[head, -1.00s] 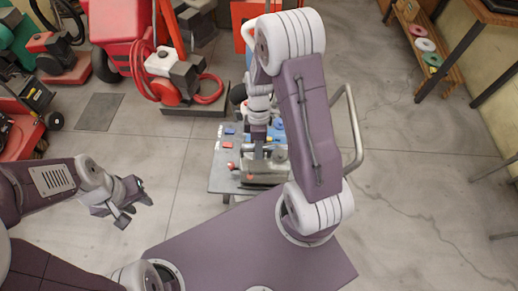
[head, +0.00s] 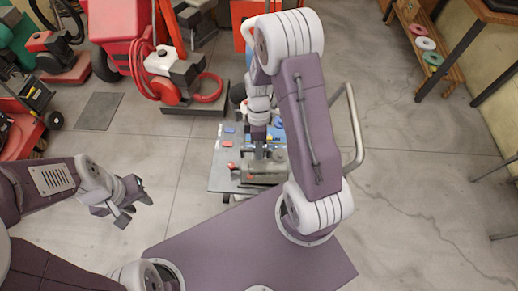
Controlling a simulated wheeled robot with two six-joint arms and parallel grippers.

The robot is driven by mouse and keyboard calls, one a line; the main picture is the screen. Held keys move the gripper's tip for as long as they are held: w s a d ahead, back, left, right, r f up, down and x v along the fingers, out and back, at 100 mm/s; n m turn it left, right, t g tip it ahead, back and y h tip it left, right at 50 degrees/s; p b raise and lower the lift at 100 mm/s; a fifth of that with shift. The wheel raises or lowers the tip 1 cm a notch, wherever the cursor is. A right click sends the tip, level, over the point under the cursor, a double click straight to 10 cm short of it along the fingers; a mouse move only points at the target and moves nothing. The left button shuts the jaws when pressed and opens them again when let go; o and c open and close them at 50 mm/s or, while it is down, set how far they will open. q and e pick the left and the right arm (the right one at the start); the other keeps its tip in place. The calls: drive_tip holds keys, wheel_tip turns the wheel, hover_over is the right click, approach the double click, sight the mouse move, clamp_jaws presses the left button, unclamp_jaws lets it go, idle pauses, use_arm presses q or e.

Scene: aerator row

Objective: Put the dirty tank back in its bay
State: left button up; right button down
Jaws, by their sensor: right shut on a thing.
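A dull grey-green tank (head: 262,171) lies on its side on the small grey cart (head: 222,180) in front of my base, near the cart's front edge. My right gripper (head: 263,154) points down at the tank's top and is shut on it, though the fingertips are small and partly hidden. I cannot tell whether the tank rests on the cart or hangs just above it. My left gripper (head: 128,206) is open and empty over the floor at the left. The tank's bay cannot be made out, and my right arm hides the right part of the cart.
Small red (head: 228,143) and blue (head: 229,130) pieces sit on the cart's left side. A grey tubular handle (head: 353,130) rises at its right. Red machines (head: 128,38) stand at the back left, and a shelf (head: 430,45) at the back right.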

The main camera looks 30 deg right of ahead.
drive_tip(key=shift+f+b, duration=0.35)
drive_tip(key=shift+f, duration=0.25)
drive_tip(key=c, duration=1.3)
unclamp_jaws()
drive_tip(key=shift+c, duration=0.2)
drive_tip(key=v, duration=0.9)
